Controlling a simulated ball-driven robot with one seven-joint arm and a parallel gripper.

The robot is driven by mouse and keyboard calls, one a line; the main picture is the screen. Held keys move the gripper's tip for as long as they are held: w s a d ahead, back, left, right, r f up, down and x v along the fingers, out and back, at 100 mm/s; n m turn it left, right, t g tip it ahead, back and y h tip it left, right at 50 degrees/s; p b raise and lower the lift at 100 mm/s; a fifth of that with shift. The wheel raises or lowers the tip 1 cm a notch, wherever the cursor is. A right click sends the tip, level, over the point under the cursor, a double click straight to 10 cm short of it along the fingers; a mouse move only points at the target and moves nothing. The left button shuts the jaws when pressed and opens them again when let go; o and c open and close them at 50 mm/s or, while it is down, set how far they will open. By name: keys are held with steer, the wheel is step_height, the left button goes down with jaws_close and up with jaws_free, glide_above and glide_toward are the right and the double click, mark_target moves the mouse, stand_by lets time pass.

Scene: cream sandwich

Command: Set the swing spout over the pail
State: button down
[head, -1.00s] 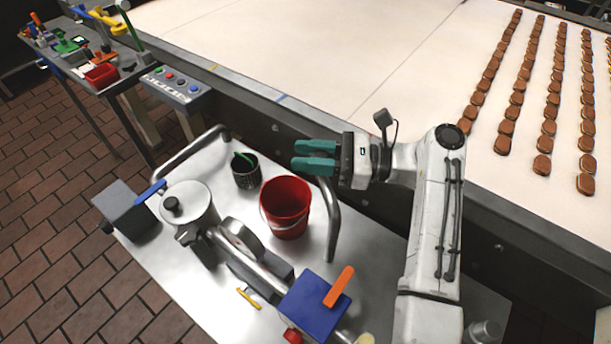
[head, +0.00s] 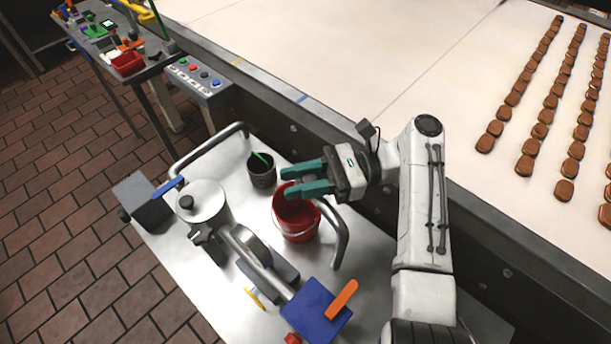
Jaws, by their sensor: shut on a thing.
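The red pail (head: 298,226) stands upright on the metal cart, with a thin wire bail at its front. My gripper (head: 287,187) has teal fingers, reaches in from the right and overlaps the pail's far rim in the picture. Its fingers look a little apart, and I cannot make out what is between them. A bent metal tube (head: 341,238) rises beside the pail on the right, its upper end partly hidden by my gripper. A thick metal pipe (head: 262,272) runs from the lidded pot (head: 207,206) toward the blue block (head: 316,309). I cannot tell which pipe is the swing spout.
A dark cup (head: 262,177) holding a green tool stands left of the pail. An orange lever (head: 341,299) sits on the blue block. The wide conveyor (head: 330,60) with rows of brown biscuits lies behind the cart. A button box (head: 200,78) is at upper left.

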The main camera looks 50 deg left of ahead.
steer(key=shift+s+d+n+g+h+b, duration=0.1)
steer(key=shift+s+n+g+h+b, duration=0.45)
steer(key=shift+h, duration=0.35)
steer(key=c, duration=0.8)
jaws_free()
steer(key=shift+c, duration=0.2)
